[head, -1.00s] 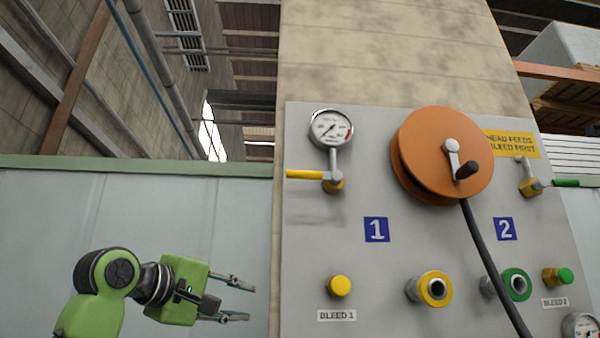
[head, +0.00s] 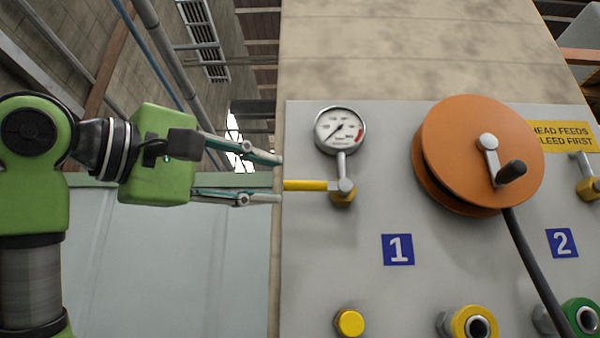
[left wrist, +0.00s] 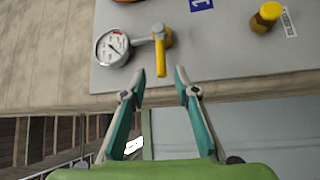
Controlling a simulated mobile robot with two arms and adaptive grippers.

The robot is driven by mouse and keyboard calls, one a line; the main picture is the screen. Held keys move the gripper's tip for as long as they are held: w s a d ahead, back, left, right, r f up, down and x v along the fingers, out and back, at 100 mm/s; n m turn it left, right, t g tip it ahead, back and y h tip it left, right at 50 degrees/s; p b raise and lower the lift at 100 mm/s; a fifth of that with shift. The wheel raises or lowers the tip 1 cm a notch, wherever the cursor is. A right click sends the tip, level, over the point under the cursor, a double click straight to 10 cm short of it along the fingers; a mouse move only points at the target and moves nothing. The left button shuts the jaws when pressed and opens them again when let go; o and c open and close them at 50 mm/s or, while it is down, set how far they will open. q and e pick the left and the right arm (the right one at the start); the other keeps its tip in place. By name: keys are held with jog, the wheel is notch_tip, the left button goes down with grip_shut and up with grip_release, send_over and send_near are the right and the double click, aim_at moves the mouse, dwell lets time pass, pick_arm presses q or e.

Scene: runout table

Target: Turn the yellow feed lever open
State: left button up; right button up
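The yellow feed lever (head: 306,185) lies level on the grey panel, pointing left from its brass valve (head: 343,194) below the gauge. My left gripper (head: 281,179) is open at the panel's left edge, with one finger above and one below the line of the lever. The lever's free end is close to the fingertips. In the left wrist view the yellow lever (left wrist: 160,56) points toward the gap between the open fingers (left wrist: 159,80), and its end looks just ahead of them, not gripped. My right gripper is not in view.
A pressure gauge (head: 340,130) stands just above the lever. An orange hose reel (head: 490,150) with a crank and black hose (head: 530,270) sticks out to the right. A yellow bleed knob (head: 349,323) and yellow coupling (head: 472,322) are below. The panel around sign 1 (head: 398,249) is clear.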

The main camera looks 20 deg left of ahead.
aim_at(296, 184)
pick_arm(q)
jog(key=p+x, duration=0.1)
jog(key=x, duration=0.4)
jog(key=shift+d, duration=0.1)
jog(key=shift+p+x, duration=0.7)
jog(key=shift+x, duration=0.45)
jog(key=shift+w+d+f, duration=0.1)
jog(key=shift+w+f, duration=0.05)
jog(key=shift+w, duration=0.2)
grip_shut()
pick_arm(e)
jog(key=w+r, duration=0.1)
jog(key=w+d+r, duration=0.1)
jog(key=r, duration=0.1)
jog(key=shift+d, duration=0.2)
